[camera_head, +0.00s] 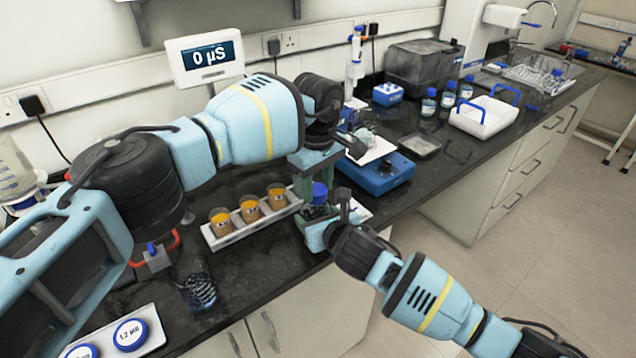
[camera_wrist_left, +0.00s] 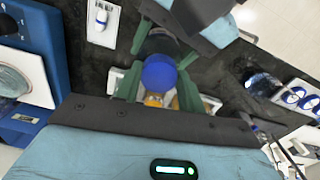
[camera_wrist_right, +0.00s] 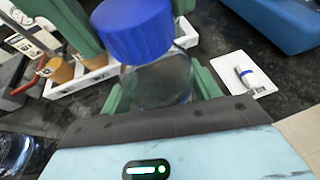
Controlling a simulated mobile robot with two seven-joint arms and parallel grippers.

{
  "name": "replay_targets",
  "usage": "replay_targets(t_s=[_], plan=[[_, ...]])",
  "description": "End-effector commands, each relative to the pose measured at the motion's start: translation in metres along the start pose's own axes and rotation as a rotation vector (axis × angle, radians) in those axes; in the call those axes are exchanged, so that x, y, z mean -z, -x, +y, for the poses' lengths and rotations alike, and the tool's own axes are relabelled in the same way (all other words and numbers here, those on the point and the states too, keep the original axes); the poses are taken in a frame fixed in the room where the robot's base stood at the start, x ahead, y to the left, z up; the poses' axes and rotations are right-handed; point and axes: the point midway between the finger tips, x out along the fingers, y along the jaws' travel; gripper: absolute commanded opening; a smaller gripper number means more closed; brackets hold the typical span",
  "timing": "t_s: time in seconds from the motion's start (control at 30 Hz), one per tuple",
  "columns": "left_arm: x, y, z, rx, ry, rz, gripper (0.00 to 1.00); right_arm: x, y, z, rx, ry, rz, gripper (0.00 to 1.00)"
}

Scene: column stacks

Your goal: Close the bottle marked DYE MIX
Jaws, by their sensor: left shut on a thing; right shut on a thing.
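A clear glass bottle (camera_wrist_right: 160,85) with a blue cap (camera_wrist_right: 135,30) stands between my two grippers, over the bench's front edge. The cap shows in the head view (camera_head: 319,192) and in the left wrist view (camera_wrist_left: 159,73). My right gripper (camera_head: 318,228) is shut on the bottle's body from the front. My left gripper (camera_wrist_left: 159,88) is shut on the blue cap, its green fingers on either side. The cap is at the bottle's mouth; I cannot tell whether it is seated or threaded. No DYE MIX label is readable.
A white rack with several amber-filled beakers (camera_head: 249,209) stands left of the bottle. A blue balance (camera_head: 377,173) is behind it. A tray with blue-and-white discs (camera_head: 130,334) lies front left. Capped bottles (camera_head: 429,101) and a white carrier (camera_head: 484,119) stand back right.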

Motion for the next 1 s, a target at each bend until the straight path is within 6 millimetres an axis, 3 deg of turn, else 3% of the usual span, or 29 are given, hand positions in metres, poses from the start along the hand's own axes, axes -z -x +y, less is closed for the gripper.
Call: replay_targets(t_s=[0.7, 1.0], plan=[[0.0023, 0.0003, -0.0032, 0.001, -1.150, -0.003, 0.18, 0.0014, -0.0002, -0.0007, 0.002, 0.000, 0.003, 0.00], [0.0029, 0.0003, -0.0034, 0.001, -1.319, -0.003, 0.18, 0.0014, -0.0002, -0.0006, 0.002, 0.000, 0.003, 0.00]])
